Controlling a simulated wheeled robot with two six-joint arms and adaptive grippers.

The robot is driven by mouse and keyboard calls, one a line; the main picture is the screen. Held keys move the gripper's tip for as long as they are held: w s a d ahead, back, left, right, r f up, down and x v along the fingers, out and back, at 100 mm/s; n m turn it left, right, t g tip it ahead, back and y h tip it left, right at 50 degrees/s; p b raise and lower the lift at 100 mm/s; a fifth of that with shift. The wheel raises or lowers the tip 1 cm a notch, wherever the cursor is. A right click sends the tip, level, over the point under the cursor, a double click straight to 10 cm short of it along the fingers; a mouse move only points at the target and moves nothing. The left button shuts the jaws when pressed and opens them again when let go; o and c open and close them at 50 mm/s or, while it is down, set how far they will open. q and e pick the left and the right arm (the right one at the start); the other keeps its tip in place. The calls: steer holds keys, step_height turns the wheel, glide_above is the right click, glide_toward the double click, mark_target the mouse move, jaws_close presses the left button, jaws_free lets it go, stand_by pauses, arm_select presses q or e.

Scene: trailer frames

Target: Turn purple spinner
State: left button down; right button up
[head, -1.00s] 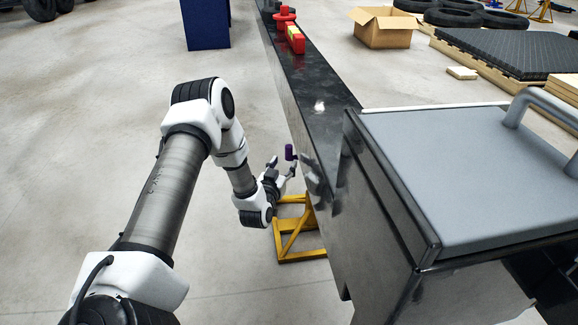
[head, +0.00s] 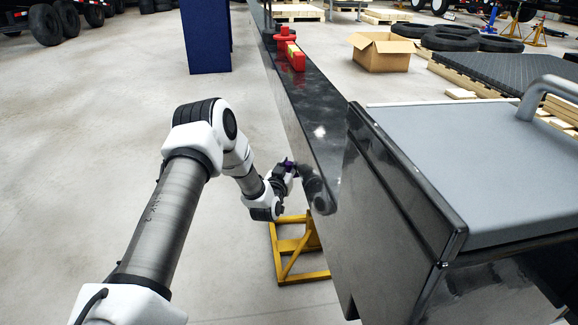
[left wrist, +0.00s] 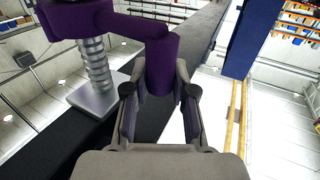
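The purple spinner (left wrist: 105,20) is a crank with a thick arm and a cylindrical handle (left wrist: 161,65), mounted on a silver threaded post above a square metal plate. In the head view only a small purple piece (head: 288,163) shows at the side of the dark beam, partly covered by my gripper. My left gripper (head: 287,168) is at the handle. In the left wrist view its two fingers (left wrist: 161,92) lie on either side of the handle, their pads against it, and look shut on it. My right gripper is in neither view.
The long black beam (head: 300,115) runs away from me, with a red part (head: 297,58) on top. A grey-topped box (head: 450,155) stands at the right. A yellow stand (head: 297,250) is below the beam. Open floor lies to the left.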

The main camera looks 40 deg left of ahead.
arm_select(q)
steer(key=shift+a, duration=0.1)
steer(key=shift+w+a+m+t+h+p, duration=0.15)
steer(key=shift+a+m+t+h+p, duration=0.15)
steer(key=shift+h, duration=0.2)
steer(key=shift+w+a+m+t+h+p, duration=0.15)
steer(key=shift+m+h+p, duration=0.1)
steer(key=shift+m+h, duration=0.2)
steer(key=shift+w+a+m+h, duration=0.35)
steer(key=shift+w+a+h, duration=0.3)
steer(key=shift+w, duration=0.35)
steer(key=shift+w+a+m+h, duration=0.3)
steer(key=shift+w+a+h, duration=0.2)
steer(key=shift+w+a, duration=0.35)
steer(key=shift+w, duration=0.1)
steer(key=c, duration=0.9)
jaws_free()
steer(key=s, duration=0.4)
steer(key=s+d, duration=0.1)
steer(key=s, duration=0.3)
steer(key=s+d, duration=0.1)
steer(key=s, duration=0.2)
steer(key=shift+s+d, duration=0.25)
steer(key=shift+s, duration=0.15)
